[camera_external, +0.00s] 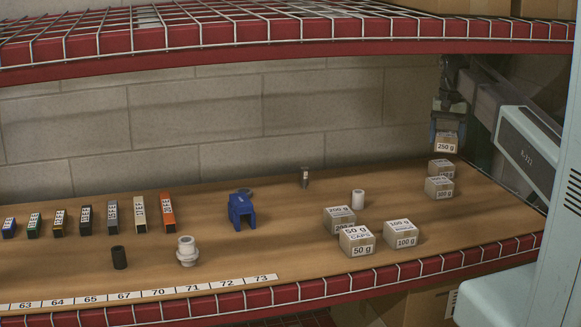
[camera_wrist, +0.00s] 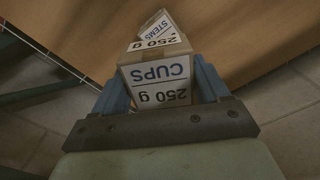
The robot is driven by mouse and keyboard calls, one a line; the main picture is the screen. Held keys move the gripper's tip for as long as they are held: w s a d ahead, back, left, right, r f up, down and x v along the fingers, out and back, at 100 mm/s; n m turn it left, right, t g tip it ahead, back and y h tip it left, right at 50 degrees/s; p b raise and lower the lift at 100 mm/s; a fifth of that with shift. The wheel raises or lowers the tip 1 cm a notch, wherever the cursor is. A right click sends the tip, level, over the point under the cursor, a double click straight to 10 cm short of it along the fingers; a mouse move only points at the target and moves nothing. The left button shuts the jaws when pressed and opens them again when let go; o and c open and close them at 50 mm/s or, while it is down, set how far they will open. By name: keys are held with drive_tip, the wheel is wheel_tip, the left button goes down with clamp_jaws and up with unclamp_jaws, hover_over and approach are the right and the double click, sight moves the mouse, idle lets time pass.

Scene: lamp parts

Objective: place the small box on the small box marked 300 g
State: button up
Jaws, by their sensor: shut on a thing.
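A small cardboard box marked 250 g (camera_external: 446,146) is held up in the air by my gripper (camera_external: 446,133) at the right end of the shelf. In the wrist view the same box (camera_wrist: 157,72), with the words CUPS and 250 g upside down, sits between the two blue fingers of my gripper (camera_wrist: 160,88). The box marked 300 g (camera_external: 439,188) rests on the shelf below and slightly to the left of the held box, apart from it. Another small box (camera_external: 441,169) stands just behind it; its marking is unclear. A box labelled STEMS (camera_wrist: 158,27) shows beyond the held box.
Boxes marked 200 g (camera_external: 339,214), 50 g (camera_external: 358,241) and 100 g (camera_external: 401,234) stand to the left. The upper wire shelf (camera_external: 300,35) hangs above. Free wood lies around the 300 g box.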

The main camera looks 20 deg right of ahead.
sight(440, 180)
drive_tip(key=shift+w+r+n, duration=0.2)
drive_tip(key=shift+w+n, duration=0.35)
drive_tip(key=shift+n, duration=0.45)
drive_tip(key=n, duration=0.4)
drive_tip(key=shift+s+a+f, duration=0.1)
drive_tip(key=shift+s, duration=0.05)
drive_tip(key=shift+f, duration=4.9)
drive_tip(key=shift+f, duration=0.15)
drive_tip(key=o, duration=1.2)
wheel_tip(440, 180, up, 12)
drive_tip(key=shift+r, duration=0.15)
